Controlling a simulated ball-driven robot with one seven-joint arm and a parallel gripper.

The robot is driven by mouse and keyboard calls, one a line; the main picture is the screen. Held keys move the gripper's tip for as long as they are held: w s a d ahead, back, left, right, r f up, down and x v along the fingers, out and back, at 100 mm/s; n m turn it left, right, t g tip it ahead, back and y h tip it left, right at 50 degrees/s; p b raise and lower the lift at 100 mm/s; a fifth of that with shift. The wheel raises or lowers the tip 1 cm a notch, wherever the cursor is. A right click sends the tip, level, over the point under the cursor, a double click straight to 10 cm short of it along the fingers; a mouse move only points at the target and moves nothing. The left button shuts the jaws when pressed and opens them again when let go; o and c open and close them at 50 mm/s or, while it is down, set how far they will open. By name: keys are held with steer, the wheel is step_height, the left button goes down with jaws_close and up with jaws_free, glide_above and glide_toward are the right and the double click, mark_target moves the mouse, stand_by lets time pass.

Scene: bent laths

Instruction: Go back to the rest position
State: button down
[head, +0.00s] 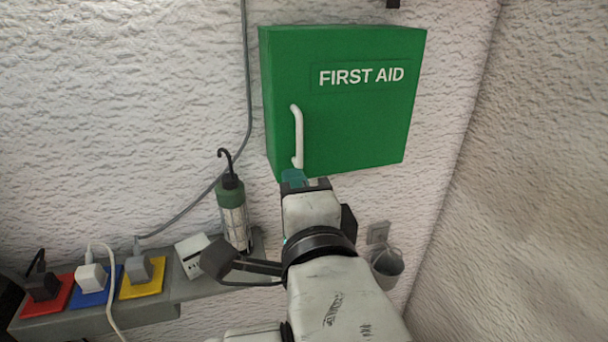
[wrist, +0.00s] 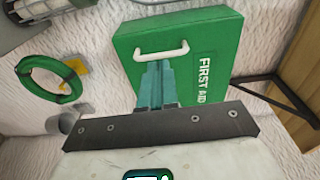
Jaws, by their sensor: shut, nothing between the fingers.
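My gripper (head: 305,180) is at the lower edge of the green first aid cabinet (head: 365,130) in the head view. Its teal fingers also show in the wrist view (wrist: 154,75), close together with nothing held. The cabinet hangs on the wall and its door looks shut. Its white handle (head: 297,135) stands just above my gripper in the head view. In the wrist view the handle (wrist: 161,53) lies just beyond the fingertips; whether they touch it I cannot tell. The rest position is not marked in either view.
Below left, a shelf (head: 95,322) carries several plugs on coloured plates and a caged work lamp (head: 233,215) with a cable. A grey cup (head: 387,262) is low on the wall. The wrist view shows a green ring (wrist: 24,76) and a black bracket (wrist: 275,92) on the wall.

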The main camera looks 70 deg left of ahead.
steer(key=shift+s+d+b, duration=0.15)
steer(key=shift+s+d, duration=0.4)
steer(key=shift+d, duration=0.2)
steer(key=shift+s+d+b, duration=0.15)
steer(key=shift+s+d, duration=0.4)
steer(key=shift+d, duration=0.15)
steer(key=w+d+f+t+h, duration=0.4)
steer(key=w+d+f+h, duration=0.2)
steer(key=w+d+f, duration=0.9)
steer(key=w+d+f+h, duration=0.3)
steer(key=d+f+h, duration=0.3)
steer(key=d+f, duration=1)
steer(key=s+d+f+g+h, duration=0.1)
steer(key=s+d+f+h, duration=0.15)
steer(key=d, duration=0.55)
steer(key=s+d+f+g+h, duration=0.1)
steer(key=s+d+f, duration=0.25)
steer(key=d, duration=0.45)
steer(key=s+d+f+n+g+h, duration=0.1)
steer(key=s+d+f+g+h, duration=0.1)
steer(key=s+d+f+g, duration=0.2)
steer(key=s+d+f, duration=0.3)
steer(key=s+d, duration=0.5)
steer(key=s, duration=0.1)
steer(key=shift+s+d, duration=0.15)
steer(key=shift+d, duration=0.1)
